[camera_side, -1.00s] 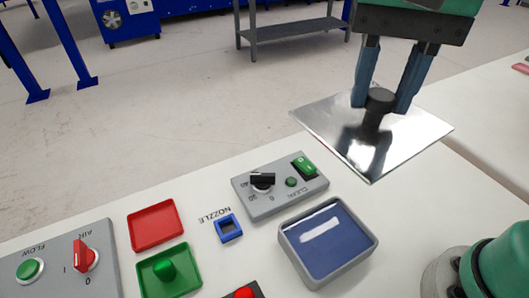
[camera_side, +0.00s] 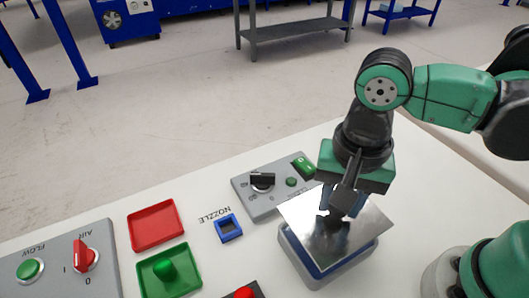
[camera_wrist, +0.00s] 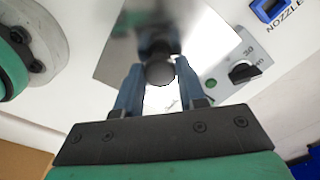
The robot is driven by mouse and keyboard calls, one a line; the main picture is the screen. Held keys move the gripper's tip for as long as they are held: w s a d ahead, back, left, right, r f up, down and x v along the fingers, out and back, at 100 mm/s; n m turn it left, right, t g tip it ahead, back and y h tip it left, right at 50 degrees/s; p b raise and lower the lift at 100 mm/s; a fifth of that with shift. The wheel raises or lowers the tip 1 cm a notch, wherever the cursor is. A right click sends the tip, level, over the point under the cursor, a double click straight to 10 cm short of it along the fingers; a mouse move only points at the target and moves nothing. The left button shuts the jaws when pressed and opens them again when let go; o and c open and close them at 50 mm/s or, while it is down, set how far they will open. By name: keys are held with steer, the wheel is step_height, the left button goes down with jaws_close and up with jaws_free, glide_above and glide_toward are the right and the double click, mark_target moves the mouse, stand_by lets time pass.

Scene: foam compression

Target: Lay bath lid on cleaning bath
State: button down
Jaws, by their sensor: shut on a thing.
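The bath lid (camera_side: 362,238) is a shiny square metal plate with a dark knob. It also shows in the wrist view (camera_wrist: 113,52), with its round knob (camera_wrist: 160,72) between the fingers. My gripper (camera_side: 338,212) is shut on the knob and holds the lid over the cleaning bath (camera_side: 315,277), a grey box with blue inside. The lid covers most of the bath and looks slightly turned relative to it. A strip of the bath's near wall and blue inside shows below the lid. I cannot tell whether lid and rim touch.
A grey control panel (camera_side: 246,193) with a black knob and a green switch (camera_side: 304,166) stands just behind the bath. A blue nozzle frame (camera_side: 228,228), a red tray (camera_side: 155,225) and a green tray (camera_side: 183,281) lie to the left.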

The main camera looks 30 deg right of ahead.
mark_target(334, 220)
steer(key=shift+f, duration=2.05)
steer(key=shift+f, duration=0.1)
steer(key=shift+f, duration=0.25)
steer(key=c, duration=0.5)
jaws_free()
step_height(334, 220, up, 12)
steer(key=shift+d+r, duration=0.1)
steer(key=shift+r, duration=0.15)
steer(key=w+d+f+n+t, duration=0.1)
steer(key=w+d+n+t, duration=0.1)
steer(key=d+n, duration=0.1)
steer(key=w+d+f+n+t, duration=0.2)
steer(key=d+n, duration=0.1)
steer(key=d, duration=0.2)
steer(key=w+d+f+n+t, duration=0.1)
steer(key=w+d+n+t, duration=0.2)
steer(key=d, duration=0.2)
steer(key=shift+w+f, duration=0.1)
steer(key=shift+f, duration=0.05)
